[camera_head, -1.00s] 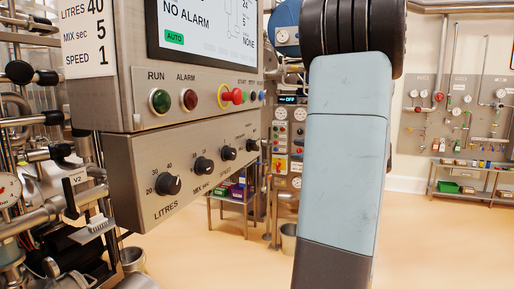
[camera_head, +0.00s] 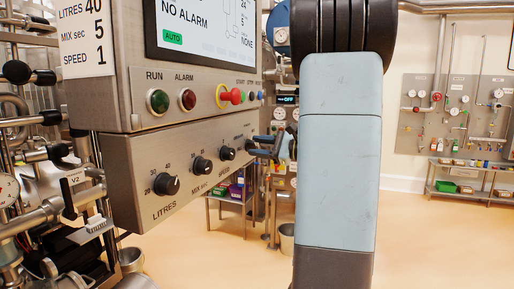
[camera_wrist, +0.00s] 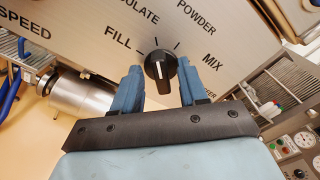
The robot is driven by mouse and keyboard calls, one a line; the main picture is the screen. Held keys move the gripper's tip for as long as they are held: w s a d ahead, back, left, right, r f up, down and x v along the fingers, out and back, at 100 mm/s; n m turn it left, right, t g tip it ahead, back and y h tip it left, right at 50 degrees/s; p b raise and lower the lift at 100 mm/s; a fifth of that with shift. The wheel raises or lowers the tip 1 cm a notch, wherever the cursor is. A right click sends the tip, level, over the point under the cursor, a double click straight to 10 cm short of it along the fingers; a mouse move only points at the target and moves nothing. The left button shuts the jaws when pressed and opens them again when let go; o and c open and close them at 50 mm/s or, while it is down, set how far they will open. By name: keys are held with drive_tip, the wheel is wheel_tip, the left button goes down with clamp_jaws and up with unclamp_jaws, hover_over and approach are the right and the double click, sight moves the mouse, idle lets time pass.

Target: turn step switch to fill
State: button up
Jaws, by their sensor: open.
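The step switch (camera_wrist: 160,69) is a black rotary knob with a white line, on a steel panel in the wrist view. Labels around it read FILL (camera_wrist: 118,39), POWDER, MIX and a partly cut-off "ULATE". The white line runs nearly upright in the picture; I cannot tell which mark it is set to. My gripper (camera_wrist: 160,76) is open, with one blue finger on each side of the knob and a visible gap on both sides. In the head view my gripper (camera_head: 268,146) is at the panel's far right end, where it covers much of the switch.
Three other black knobs, including the LITRES knob (camera_head: 166,184), line the same panel. Above them are a green RUN button (camera_head: 158,101), a red ALARM button (camera_head: 187,99) and a red emergency stop (camera_head: 230,95). Open floor (camera_head: 440,245) lies to the right.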

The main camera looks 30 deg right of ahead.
drive_tip(key=shift+w+a, duration=0.1)
clamp_jaws()
drive_tip(key=shift+a, duration=0.15)
drive_tip(key=shift+f, duration=0.1)
idle(0.4)
